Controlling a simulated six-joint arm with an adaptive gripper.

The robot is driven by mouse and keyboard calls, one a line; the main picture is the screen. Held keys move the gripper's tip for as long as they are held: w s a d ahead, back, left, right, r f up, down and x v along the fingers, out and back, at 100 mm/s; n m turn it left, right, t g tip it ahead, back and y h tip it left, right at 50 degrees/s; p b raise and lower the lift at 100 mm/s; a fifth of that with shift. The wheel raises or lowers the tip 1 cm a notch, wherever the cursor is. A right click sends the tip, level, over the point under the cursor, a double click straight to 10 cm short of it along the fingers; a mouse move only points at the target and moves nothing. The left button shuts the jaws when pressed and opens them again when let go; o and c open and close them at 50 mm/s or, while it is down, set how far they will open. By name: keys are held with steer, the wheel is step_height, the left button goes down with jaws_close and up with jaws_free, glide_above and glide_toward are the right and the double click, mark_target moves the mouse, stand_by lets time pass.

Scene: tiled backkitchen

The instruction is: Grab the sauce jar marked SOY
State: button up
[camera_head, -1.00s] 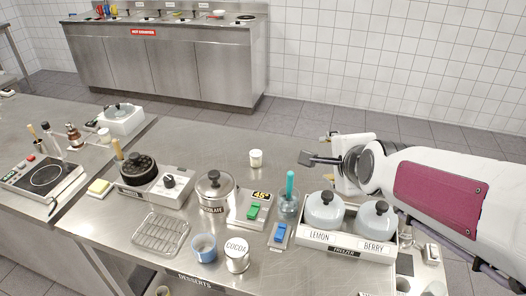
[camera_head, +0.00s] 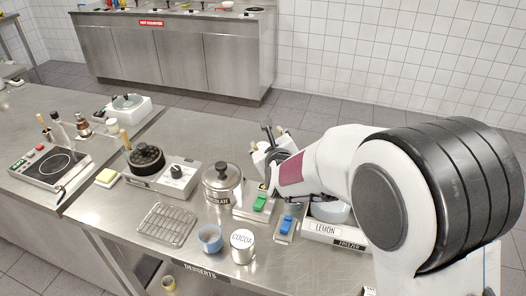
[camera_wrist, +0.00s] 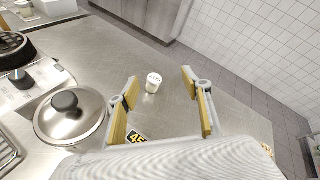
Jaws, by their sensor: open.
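A small white jar (camera_wrist: 151,84) with dark lettering stands upright on the steel counter in the wrist view, its label too small to read surely. It appears between and beyond the two yellow-padded fingers of my gripper (camera_wrist: 158,76). The fingers are apart with nothing between them, and the jar is not touched. In the head view my gripper (camera_head: 268,135) is over the back of the counter, behind the lidded chocolate pot, and the jar is hidden there. I can read SOY on nothing in view.
The chocolate pot (camera_head: 222,183) stands close to my gripper; its lid (camera_wrist: 70,113) fills the wrist view's left. The back counter is mostly clear.

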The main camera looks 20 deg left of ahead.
steer(key=f+m, duration=0.1)
steer(key=f, duration=0.1)
steer(key=f+m, duration=0.2)
steer(key=f, duration=0.1)
steer(key=w+a+f+m, duration=0.1)
steer(key=f+m, duration=0.1)
steer(key=shift+a+f+h, duration=0.1)
steer(key=shift+f+h, duration=0.2)
steer(key=shift+f, duration=0.05)
steer(key=shift+f+m, duration=0.45)
steer(key=shift+m, duration=0.15)
steer(key=shift+w, duration=0.15)
steer(key=shift+x, duration=3.25)
steer(key=shift+w+f, duration=0.1)
steer(key=shift+w, duration=0.05)
steer(key=shift+x, duration=2.45)
